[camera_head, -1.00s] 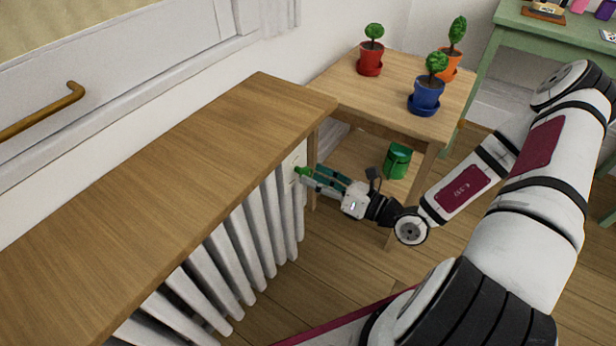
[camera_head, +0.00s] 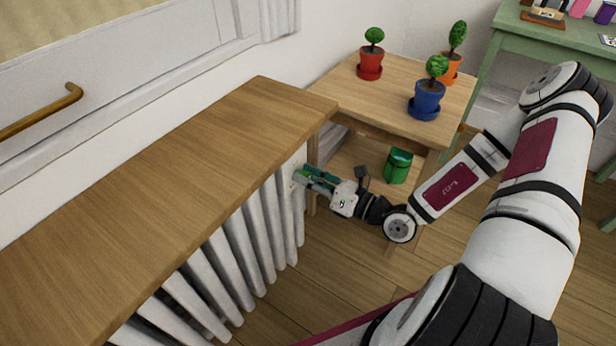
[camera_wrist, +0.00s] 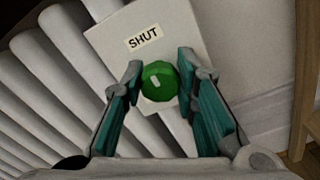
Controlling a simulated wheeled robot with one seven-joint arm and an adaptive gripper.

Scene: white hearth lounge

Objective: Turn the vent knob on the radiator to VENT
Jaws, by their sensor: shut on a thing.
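The green vent knob (camera_wrist: 160,80) sits on a white plate (camera_wrist: 175,45) at the end of the radiator (camera_head: 250,240). In the wrist view a SHUT label (camera_wrist: 144,37) shows above the knob; I see no VENT label. A short white mark on the knob's face slants toward the upper left. My gripper (camera_wrist: 162,86) is shut on the knob, with one teal-padded finger on each side. In the head view my gripper (camera_head: 306,176) is at the radiator's end and mostly covers the knob.
A wooden shelf board (camera_head: 170,185) covers the radiator. A wooden side table (camera_head: 345,97) with red, blue and orange plant pots stands behind my gripper. A green container (camera_head: 398,166) is on its lower shelf. A green table (camera_head: 540,30) is at the back right.

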